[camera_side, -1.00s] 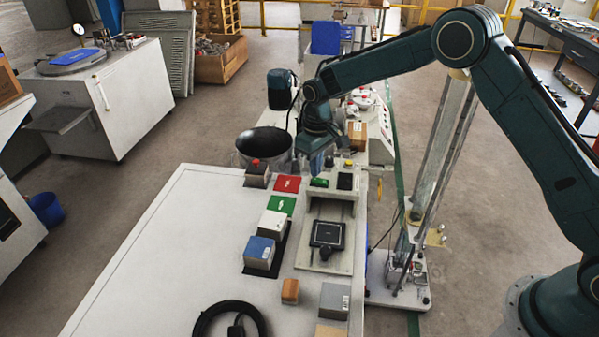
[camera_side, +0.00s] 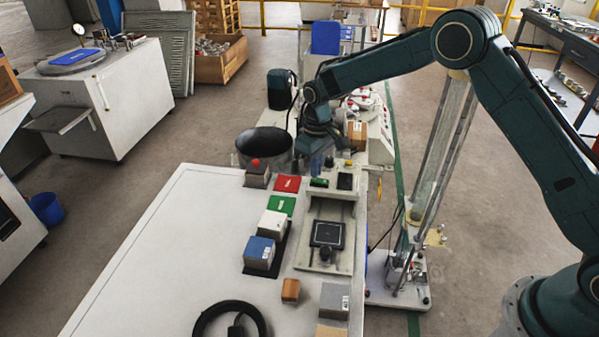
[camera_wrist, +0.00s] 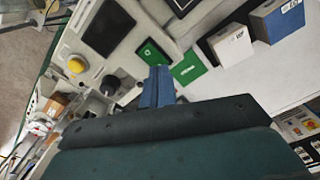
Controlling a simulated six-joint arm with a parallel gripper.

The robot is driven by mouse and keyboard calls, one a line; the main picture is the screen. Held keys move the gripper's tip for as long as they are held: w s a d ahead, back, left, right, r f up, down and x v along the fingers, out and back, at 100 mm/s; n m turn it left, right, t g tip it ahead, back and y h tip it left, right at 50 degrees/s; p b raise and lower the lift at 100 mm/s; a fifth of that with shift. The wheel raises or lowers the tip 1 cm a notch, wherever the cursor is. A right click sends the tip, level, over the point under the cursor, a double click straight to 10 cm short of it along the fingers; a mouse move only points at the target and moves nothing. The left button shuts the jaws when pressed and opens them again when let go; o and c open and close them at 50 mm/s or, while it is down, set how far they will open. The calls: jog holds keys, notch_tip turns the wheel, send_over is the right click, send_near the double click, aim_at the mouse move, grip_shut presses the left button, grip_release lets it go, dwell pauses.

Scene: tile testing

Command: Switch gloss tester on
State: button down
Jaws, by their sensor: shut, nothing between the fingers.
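The gloss tester (camera_side: 345,209) is a pale bench unit with a dark square plate at its front. Its raised panel carries a green switch (camera_side: 319,183), a dark display (camera_side: 345,181), a yellow button and a black knob. My gripper (camera_side: 316,166) is shut and empty, with blue fingers pointing down just behind the green switch. In the wrist view the fingertips (camera_wrist: 159,72) appear right beside the green switch (camera_wrist: 153,52). I cannot tell whether they touch it. Whether the switch is pressed is too small to tell.
A red-button box (camera_side: 256,175) and a dark round pan (camera_side: 264,143) stand behind. The left tabletop is clear.

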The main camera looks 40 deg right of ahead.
jog(key=shift+f, duration=0.85)
dwell(0.8)
jog(key=shift+r, duration=3.55)
